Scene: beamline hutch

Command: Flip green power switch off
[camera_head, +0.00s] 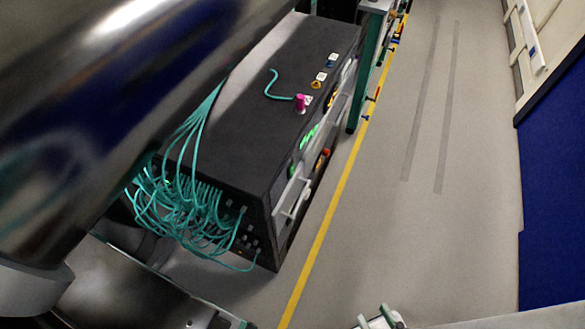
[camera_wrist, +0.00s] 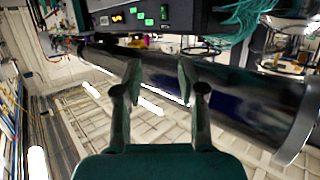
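The black equipment cabinet (camera_head: 262,150) carries lit green parts (camera_head: 308,136) on its front face in the head view. In the wrist view the cabinet front (camera_wrist: 180,18) shows at the top edge, with several small green lit parts (camera_wrist: 149,22) and an orange display (camera_wrist: 117,18). I cannot tell which green part is the power switch or its position. My gripper (camera_wrist: 160,78) is open and empty in the wrist view, its two fingers apart. The panel appears beyond the fingertips, and nothing is touched.
Teal cables (camera_head: 190,215) hang in a tangle at the cabinet's near end. A pink object (camera_head: 300,102) and a loose teal cable lie on its top. A yellow line (camera_head: 322,235) runs along the floor beside it. The grey floor (camera_head: 400,230) to the right is mostly clear.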

